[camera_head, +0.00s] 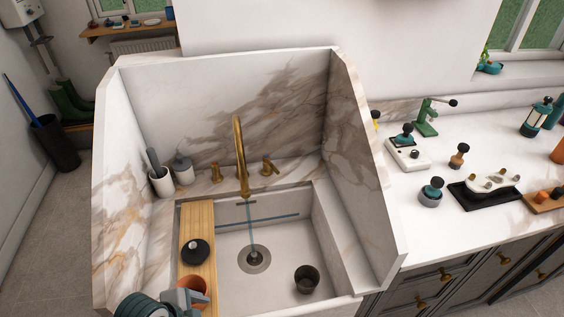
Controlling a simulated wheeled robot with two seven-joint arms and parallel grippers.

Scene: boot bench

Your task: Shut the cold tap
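A brass tap spout (240,150) arches over the white sink basin (285,235) in a marble surround. A thin bluish stream of water (251,228) runs from it to the drain (254,259). A brass handle stands on each side, a left handle (216,173) and a right handle (269,168). No mark showing which is cold can be made out. My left gripper (190,298) is at the bottom edge, near the front of the sink and well apart from both handles. Its fingers are too unclear to tell open or shut. My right gripper is out of view.
A wooden board (199,220) spans the basin's left side, with a black round item (195,251) and an orange pot (193,287) on it or by my gripper. A dark cup (306,279) stands in the basin. A white holder (161,181) and a grey bottle (183,170) stand left of the tap.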

